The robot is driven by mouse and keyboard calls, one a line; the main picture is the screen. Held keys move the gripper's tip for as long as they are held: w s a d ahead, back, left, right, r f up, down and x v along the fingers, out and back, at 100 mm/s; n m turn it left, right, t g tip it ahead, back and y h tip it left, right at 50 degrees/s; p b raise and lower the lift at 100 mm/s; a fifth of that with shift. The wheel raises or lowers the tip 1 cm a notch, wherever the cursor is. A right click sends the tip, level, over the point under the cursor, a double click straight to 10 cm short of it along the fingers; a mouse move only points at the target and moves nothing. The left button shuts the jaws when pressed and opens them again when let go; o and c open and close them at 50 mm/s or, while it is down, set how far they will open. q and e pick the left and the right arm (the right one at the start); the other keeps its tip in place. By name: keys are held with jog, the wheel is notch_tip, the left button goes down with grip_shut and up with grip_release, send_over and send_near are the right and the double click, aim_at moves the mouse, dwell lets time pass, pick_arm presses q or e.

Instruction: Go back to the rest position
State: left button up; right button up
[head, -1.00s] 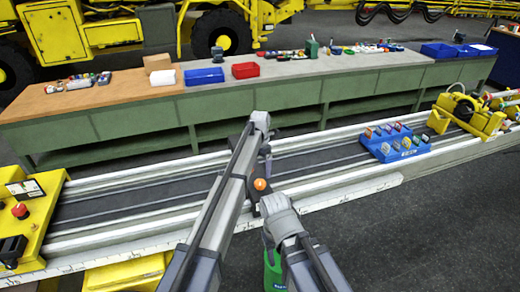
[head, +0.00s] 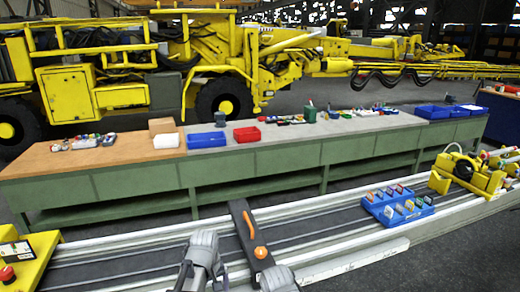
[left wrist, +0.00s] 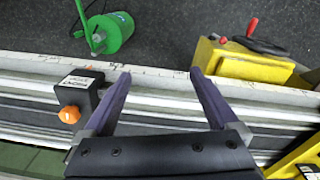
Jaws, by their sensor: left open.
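My left gripper (left wrist: 158,76) is open in the left wrist view, with nothing between its two fingers. It hangs above the pale edge of the long rail bed (left wrist: 160,85). A black block with an orange knob (left wrist: 70,115) sits on the rail to one side of the fingers, apart from them. In the head view this dark bar with its orange knob (head: 260,251) lies across the rail. Grey links of my arms show at the bottom of the head view. Neither gripper's fingers can be made out there, and my right gripper is not in view.
A green canister (left wrist: 112,32) and a yellow box with a red handle (left wrist: 240,65) stand beside the rail. A blue tray (head: 400,208) and a yellow machine (head: 470,172) are on the rail at right. A green workbench (head: 250,170) runs behind.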

pick_arm(q)
jog(key=s+a+m, duration=0.3)
jog(key=s+m, duration=0.3)
jog(key=s, duration=0.2)
jog(key=s+d+f+m+b, duration=0.2)
jog(key=d+f+b, duration=0.2)
jog(key=d, duration=0.1)
jog(key=s+d+f+m+y+b, duration=0.1)
jog(key=s+d+f+m+b, duration=0.1)
jog(key=d, duration=0.4)
notch_tip(320, 180, down, 2)
jog(key=shift+s+d+g+b, duration=0.25)
jog(key=shift+s+g+b, duration=0.15)
jog(key=shift+s+b, duration=0.55)
